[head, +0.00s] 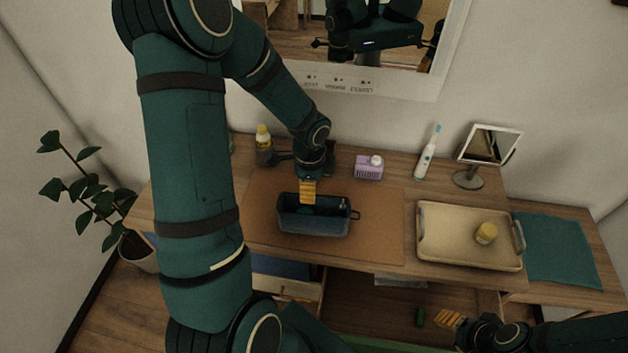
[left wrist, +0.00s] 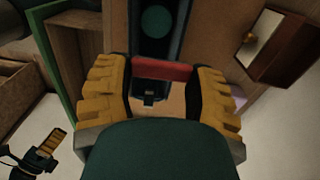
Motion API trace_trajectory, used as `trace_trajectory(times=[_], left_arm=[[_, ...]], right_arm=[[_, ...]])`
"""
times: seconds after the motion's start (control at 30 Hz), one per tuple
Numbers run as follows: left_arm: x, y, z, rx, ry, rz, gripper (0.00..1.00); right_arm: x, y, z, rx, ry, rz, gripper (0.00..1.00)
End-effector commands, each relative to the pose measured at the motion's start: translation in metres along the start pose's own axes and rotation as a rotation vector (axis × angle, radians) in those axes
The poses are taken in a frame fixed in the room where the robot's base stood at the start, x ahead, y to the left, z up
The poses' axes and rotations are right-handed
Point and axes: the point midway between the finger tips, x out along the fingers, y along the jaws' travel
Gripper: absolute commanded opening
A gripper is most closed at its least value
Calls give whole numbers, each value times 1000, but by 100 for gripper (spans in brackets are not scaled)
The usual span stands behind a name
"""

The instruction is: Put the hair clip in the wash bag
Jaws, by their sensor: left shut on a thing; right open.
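The wash bag (head: 315,222) is a dark teal, open-topped pouch on the brown mat, with a small loop at its right end. My left gripper (head: 308,192) points down at the bag's opening from its back side. In the left wrist view its yellow fingers (left wrist: 163,85) are shut on a red bar-shaped piece, the hair clip (left wrist: 163,69). The clip is not visible in the head view, hidden by the fingers or bag. My right gripper (head: 448,320) is open and low at the lower right, away from the bag; it also shows in the left wrist view (left wrist: 50,145).
A tan tray (head: 460,256) with a yellow jar (head: 486,233) stands right of the mat (head: 385,235). Behind are a yellow-capped bottle (head: 264,145), purple box (head: 368,167), toothbrush (head: 428,152) and mirror (head: 488,147). A teal towel (head: 562,252) lies far right.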

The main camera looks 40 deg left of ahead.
Motion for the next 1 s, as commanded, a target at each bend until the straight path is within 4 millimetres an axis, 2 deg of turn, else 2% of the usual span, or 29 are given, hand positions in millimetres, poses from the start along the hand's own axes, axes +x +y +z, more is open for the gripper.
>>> trace_trajectory(times=[0.4,0.53,0.8,0.83,0.9,1.0], left_arm=[[48,0,0,1,0,0,46],[54,0,0,1,0,0,46],[53,0,0,0,0,0,46],[53,0,0,0,0,0,70],[53,0,0,0,0,0,91],[53,0,0,0,0,0,91]], right_arm=[[40,14,6,2,2,5,46],[45,16,6,2,2,6,46],[44,16,6,2,3,7,46],[44,16,6,3,3,7,46],[44,16,6,3,3,7,46],[44,16,6,2,2,7,46]])
